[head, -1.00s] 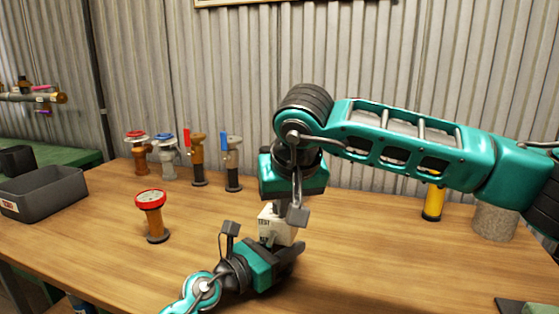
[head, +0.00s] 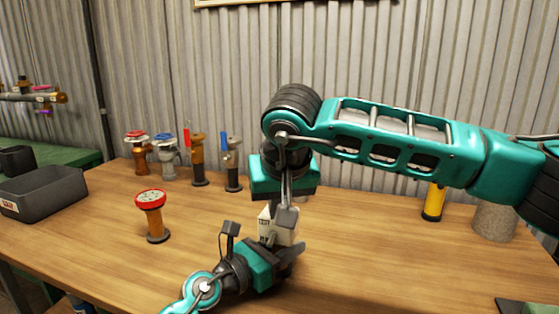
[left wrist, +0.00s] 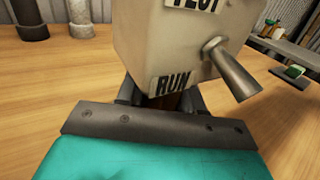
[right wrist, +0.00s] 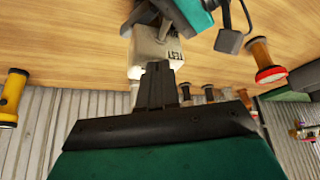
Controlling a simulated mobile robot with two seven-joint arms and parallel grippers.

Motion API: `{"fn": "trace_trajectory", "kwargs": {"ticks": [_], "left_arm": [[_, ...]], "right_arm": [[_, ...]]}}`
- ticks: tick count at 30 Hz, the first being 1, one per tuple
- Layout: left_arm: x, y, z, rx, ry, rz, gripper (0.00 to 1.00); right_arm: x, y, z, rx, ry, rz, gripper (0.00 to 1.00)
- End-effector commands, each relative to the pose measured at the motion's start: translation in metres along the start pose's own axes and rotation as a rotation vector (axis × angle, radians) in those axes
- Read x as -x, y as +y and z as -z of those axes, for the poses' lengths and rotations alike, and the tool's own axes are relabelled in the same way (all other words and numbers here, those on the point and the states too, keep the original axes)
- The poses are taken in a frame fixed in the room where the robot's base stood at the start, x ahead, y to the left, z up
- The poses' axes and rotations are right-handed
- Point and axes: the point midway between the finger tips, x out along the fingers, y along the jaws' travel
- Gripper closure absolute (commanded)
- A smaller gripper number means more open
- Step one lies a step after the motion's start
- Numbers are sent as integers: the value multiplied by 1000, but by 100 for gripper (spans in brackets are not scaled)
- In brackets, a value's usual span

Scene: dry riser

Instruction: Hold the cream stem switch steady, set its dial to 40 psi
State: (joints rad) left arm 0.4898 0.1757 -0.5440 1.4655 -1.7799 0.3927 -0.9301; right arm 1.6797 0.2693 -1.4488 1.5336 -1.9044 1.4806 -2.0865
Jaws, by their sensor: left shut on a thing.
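The cream stem switch (head: 284,230) is a boxy unit above the table, mostly covered by my arms in the head view. In the left wrist view its box (left wrist: 180,45) fills the top, with TEST and RUN labels and a grey metal lever at the right. My left gripper (head: 284,256) is shut on the switch's stem, just under the box. My right gripper (head: 284,215) comes from above, by the top of the switch. In the right wrist view its dark fingers (right wrist: 157,85) overlap the cream box (right wrist: 152,52); their gap is unclear. I cannot make out the dial.
A valve with a red round top (head: 152,215) stands to the left on the wooden table. Several valves stand in a back row. A grey bin (head: 45,195) is at far left. A yellow cylinder (head: 433,203) and grey cylinder (head: 494,220) are at right.

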Motion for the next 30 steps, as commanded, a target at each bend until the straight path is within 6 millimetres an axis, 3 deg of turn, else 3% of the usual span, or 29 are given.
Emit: {"fn": "trace_trajectory", "kwargs": {"ticks": [8, 21, 30], "left_arm": [[0, -2, 1, 2, 2, 4, 100], [0, 0, 1, 2, 2, 0, 100], [0, 1, 1, 2, 2, -1, 100]], "right_arm": [[8, -2, -2, -1, 3, 1, 100], [51, -2, 21, 0, 1, -1, 100], [56, -2, 24, 0, -1, 1, 100]]}}
